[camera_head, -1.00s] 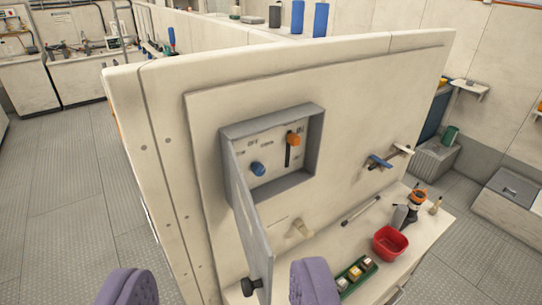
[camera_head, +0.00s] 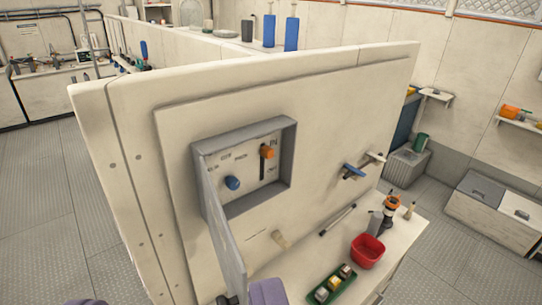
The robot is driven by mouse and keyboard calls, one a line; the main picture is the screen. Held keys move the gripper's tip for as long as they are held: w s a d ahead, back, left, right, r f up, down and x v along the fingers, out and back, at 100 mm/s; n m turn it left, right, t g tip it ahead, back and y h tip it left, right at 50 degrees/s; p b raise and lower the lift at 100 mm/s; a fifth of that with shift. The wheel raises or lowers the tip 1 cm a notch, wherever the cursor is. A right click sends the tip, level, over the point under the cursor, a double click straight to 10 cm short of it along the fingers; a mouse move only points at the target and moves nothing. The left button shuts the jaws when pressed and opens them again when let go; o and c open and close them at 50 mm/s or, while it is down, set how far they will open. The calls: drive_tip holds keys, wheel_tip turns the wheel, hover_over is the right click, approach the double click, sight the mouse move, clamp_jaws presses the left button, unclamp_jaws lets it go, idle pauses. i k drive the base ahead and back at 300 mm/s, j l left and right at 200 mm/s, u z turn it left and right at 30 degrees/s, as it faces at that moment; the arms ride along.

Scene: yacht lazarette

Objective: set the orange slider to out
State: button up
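The orange slider (camera_head: 267,152) is a small knob at the upper end of a dark vertical slot. It sits inside a grey recessed box (camera_head: 290,165) on the cream partition panel. A small label above it seems to read IN; the other labels are too blurred to read surely. A blue knob (camera_head: 232,183) is left of the slot. The box's grey door (camera_head: 225,245) hangs open on the left. My gripper (camera_head: 177,300) shows as two purple fingertips at the bottom edge, wide apart, empty, well below the slider. Most of it is cut off.
Below, a bench holds a red bowl (camera_head: 367,252), a green tray (camera_head: 331,285) and a dark bottle with orange (camera_head: 390,212). The floor at left is clear.

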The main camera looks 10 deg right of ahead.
sight(266, 151)
drive_tip(key=i+l+u, duration=0.15)
drive_tip(key=i, duration=0.25)
drive_tip(key=i+l+u, duration=0.15)
drive_tip(key=i, duration=0.25)
drive_tip(key=l, duration=0.1)
